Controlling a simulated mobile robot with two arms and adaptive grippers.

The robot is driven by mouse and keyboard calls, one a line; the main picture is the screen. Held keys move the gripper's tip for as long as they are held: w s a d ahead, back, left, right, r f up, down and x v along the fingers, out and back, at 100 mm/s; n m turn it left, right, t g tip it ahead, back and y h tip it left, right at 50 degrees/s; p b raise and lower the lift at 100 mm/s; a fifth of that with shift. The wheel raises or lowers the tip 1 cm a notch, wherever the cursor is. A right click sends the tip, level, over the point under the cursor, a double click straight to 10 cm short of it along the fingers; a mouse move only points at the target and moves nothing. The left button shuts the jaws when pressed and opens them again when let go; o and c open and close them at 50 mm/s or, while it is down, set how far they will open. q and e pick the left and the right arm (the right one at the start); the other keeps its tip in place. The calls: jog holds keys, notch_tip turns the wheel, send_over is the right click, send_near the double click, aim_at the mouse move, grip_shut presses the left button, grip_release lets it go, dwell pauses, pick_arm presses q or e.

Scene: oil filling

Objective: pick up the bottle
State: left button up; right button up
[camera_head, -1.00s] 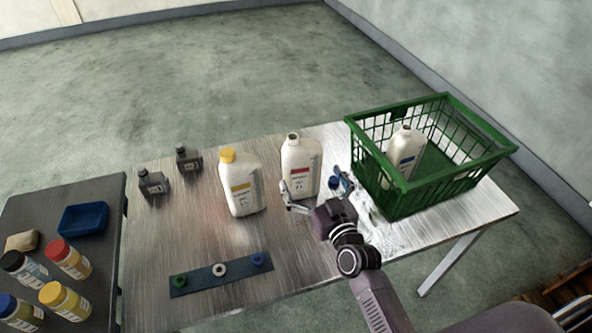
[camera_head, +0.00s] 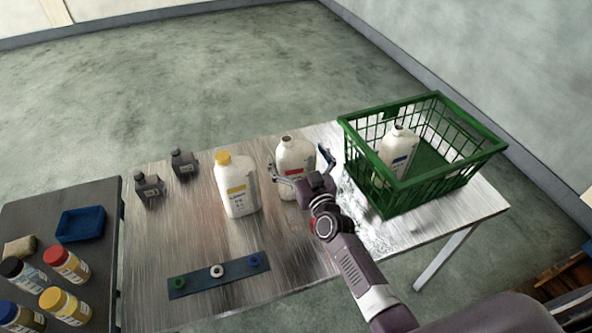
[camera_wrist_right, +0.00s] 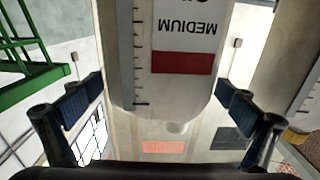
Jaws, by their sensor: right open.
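A white bottle with a red label (camera_head: 294,160) stands upright on the metal table, with no cap on its neck. My right gripper (camera_head: 302,172) is open at this bottle, with a finger on each side of it in the head view. In the right wrist view the same bottle (camera_wrist_right: 170,75) fills the middle, upside down, between the spread fingertips (camera_wrist_right: 165,105). Neither finger appears closed on it. A white bottle with a yellow cap (camera_head: 236,188) stands to its left. Another white bottle with a blue label (camera_head: 397,150) is in the green basket. My left gripper is not in view.
The green basket (camera_head: 425,180) stands right of my gripper. Two small dark bottles (camera_head: 149,188) (camera_head: 184,163) are at the table's left. A dark strip with coloured rings (camera_head: 218,275) lies in front. A dark side table holds a blue tray (camera_head: 80,224) and several coloured-capped bottles.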

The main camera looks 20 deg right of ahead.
jog(key=c, duration=1.4)
jog(key=shift+c, duration=0.2)
jog(key=shift+r, duration=0.1)
